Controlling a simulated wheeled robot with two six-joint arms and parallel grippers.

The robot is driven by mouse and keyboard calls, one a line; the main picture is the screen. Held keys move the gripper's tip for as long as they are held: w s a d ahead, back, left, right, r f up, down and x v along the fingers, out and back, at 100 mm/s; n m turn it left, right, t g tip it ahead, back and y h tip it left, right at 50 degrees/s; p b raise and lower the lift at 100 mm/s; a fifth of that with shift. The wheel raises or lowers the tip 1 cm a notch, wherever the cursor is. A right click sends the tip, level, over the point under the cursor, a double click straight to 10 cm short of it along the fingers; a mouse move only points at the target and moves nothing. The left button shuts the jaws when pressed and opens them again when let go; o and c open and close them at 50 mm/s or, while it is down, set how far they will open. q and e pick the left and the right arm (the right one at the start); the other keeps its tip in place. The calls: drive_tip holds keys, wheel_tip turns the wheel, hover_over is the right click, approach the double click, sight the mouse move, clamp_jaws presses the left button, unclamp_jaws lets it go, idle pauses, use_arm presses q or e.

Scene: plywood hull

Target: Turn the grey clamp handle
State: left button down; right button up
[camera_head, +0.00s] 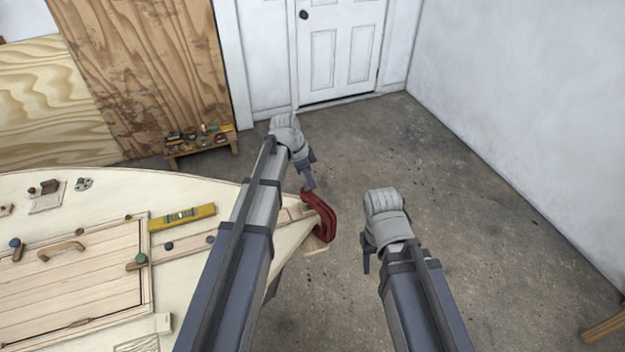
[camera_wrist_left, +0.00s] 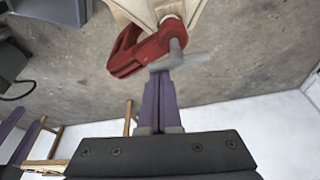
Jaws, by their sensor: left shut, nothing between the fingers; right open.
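A red clamp (camera_head: 321,217) grips the right edge of the pale plywood hull (camera_head: 200,187). In the left wrist view the red clamp (camera_wrist_left: 147,50) hangs at the hull's corner, and its grey handle (camera_wrist_left: 180,58) crosses in front of it. My left gripper (camera_head: 309,182) is just above the clamp in the head view. Its shut fingers (camera_wrist_left: 161,78) point at the grey handle, with their tips at or very near it; I cannot tell whether they touch. My right gripper (camera_head: 366,262) is over the floor to the right of the clamp, its fingers mostly hidden by its own wrist.
A yellow level (camera_head: 182,217) and a hatch panel (camera_head: 75,280) with knobs lie on the hull. A small bench with tools (camera_head: 200,140) stands by the plywood sheets.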

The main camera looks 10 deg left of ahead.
use_arm(q)
drive_tip(key=m, duration=0.2)
drive_tip(key=m+g, duration=0.1)
drive_tip(key=m, duration=0.1)
drive_tip(key=a+m+g, duration=0.1)
drive_tip(key=m, duration=0.1)
drive_tip(key=shift+s+m, duration=0.3)
drive_tip(key=shift+s, duration=0.05)
drive_tip(key=shift+s+a, duration=0.15)
drive_tip(key=shift+a, duration=0.2)
use_arm(e)
drive_tip(key=shift+a, duration=0.15)
